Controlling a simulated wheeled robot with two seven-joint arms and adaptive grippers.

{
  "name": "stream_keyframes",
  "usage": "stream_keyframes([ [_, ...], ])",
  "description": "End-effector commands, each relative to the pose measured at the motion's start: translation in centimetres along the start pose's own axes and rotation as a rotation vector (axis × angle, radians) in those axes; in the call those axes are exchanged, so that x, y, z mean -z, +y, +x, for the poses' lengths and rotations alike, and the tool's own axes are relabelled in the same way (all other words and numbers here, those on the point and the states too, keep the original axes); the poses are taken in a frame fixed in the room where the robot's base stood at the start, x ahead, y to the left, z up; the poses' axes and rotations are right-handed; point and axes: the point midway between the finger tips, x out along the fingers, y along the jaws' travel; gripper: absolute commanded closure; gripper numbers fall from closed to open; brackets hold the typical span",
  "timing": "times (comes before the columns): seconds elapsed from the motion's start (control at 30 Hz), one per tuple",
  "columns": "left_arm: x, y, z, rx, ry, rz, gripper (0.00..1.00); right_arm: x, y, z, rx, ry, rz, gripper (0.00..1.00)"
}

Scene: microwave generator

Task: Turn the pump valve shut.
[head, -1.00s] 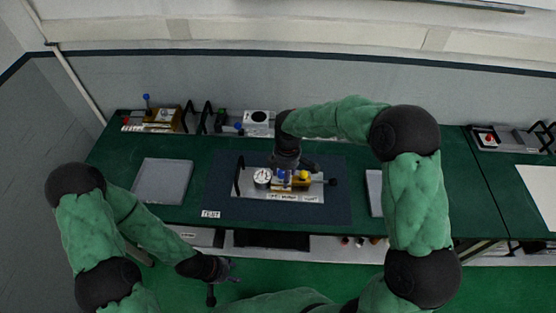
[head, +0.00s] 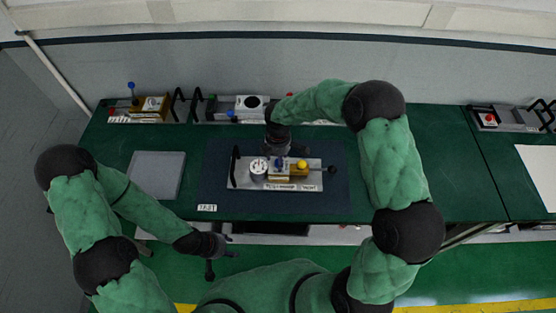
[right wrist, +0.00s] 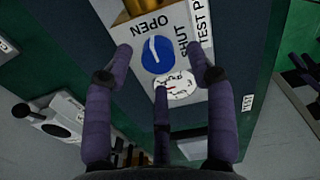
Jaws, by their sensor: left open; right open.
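The pump panel (head: 245,182) lies on the dark mat, with a white gauge (head: 259,166), a blue knob (head: 279,162) and a yellow knob (head: 302,164). My right gripper (head: 278,150) is over the panel beside the blue knob. In the right wrist view the blue valve knob (right wrist: 157,55) has a white pointer line and OPEN and SHUT labels beside it. My right gripper (right wrist: 159,62) is open, its fingers spread around the knob in the picture; contact cannot be told. The gauge (right wrist: 178,88) is partly behind a finger. My left gripper (head: 224,245) is open and empty before the bench.
A grey pad (head: 157,175) lies left of the mat (head: 220,205). Other panels with handles stand along the back, including one with a blue-topped lever (head: 132,90). A black handle (head: 235,165) rises at the panel's left end. The bench right of the mat is largely clear.

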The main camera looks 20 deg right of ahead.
Motion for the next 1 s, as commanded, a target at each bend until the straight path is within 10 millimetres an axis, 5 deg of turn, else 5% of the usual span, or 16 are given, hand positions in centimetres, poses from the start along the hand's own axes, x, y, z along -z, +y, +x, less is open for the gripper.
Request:
stream_keyframes([
  [0.5, 0.0, 0.0, 0.0, 0.0, 0.0, 0.0, 0.49, 0.0, 0.0, 1.7, -0.001, 0.001, 0.001, 0.44],
  [0.7, 0.0, 0.0, 0.0, 0.0, 0.0, 0.0, 0.49, 0.0, 0.0, 1.7, -0.001, 0.001, 0.001, 0.99],
  [1.0, 0.0, -0.1, 0.2, 0.0, 0.0, 0.0, 0.49, 0.1, 0.0, 1.8, -0.001, 0.001, 0.015, 1.0],
])
